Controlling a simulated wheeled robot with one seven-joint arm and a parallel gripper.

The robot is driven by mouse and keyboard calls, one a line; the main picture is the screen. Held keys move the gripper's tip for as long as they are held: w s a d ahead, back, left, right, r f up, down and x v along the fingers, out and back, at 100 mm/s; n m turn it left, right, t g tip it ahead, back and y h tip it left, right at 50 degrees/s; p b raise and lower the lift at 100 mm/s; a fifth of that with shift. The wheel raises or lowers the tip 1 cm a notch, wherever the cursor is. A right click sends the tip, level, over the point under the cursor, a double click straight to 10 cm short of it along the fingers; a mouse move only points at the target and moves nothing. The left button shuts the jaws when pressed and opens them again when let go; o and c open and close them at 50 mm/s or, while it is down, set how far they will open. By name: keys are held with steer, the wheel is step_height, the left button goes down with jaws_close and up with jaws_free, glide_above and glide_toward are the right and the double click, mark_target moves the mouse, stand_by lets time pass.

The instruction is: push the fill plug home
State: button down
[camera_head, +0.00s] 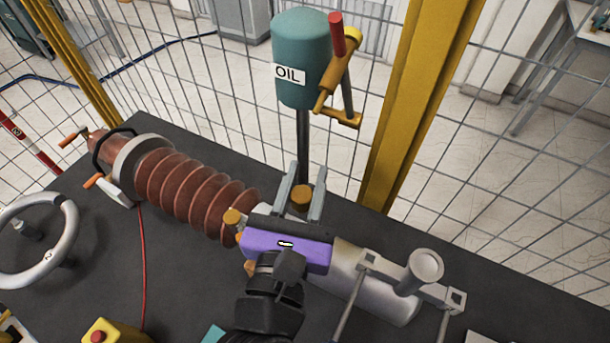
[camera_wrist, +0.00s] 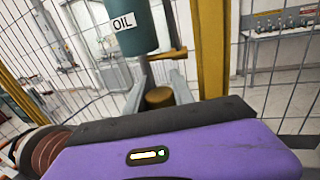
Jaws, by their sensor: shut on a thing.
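My gripper (camera_head: 306,175) has a purple body and two grey fingers, which reach away from the head camera over the transformer bushing (camera_head: 362,280). The fingers stand on both sides of a round brass plug (camera_head: 301,198), which I take to be the fill plug, and are shut on it. In the wrist view the plug (camera_wrist: 159,97) shows between the fingers, beyond the purple body. Only its top and upper side show. The gripper body hides its lower end and any hole under it, so I cannot tell how deep it sits.
The bushing's brown ribbed part (camera_head: 190,187) lies to the left on the dark table (camera_head: 190,290). Another brass fitting (camera_head: 232,216) is close to the gripper's left. A green oil tank (camera_head: 300,55) on a post stands behind, before a wire fence. A handwheel (camera_head: 40,240) is far left.

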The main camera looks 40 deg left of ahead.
mark_target(307, 203)
steer(key=shift+d, duration=0.1)
steer(key=shift+f, duration=0.15)
steer(key=shift+f+b, duration=1.85)
steer(key=shift+f, duration=0.85)
steer(key=shift+p, duration=1.05)
steer(key=shift+f+b, duration=1.15)
steer(key=shift+f, duration=0.75)
steer(key=c, duration=1)
jaws_free()
steer(key=shift+s, duration=0.2)
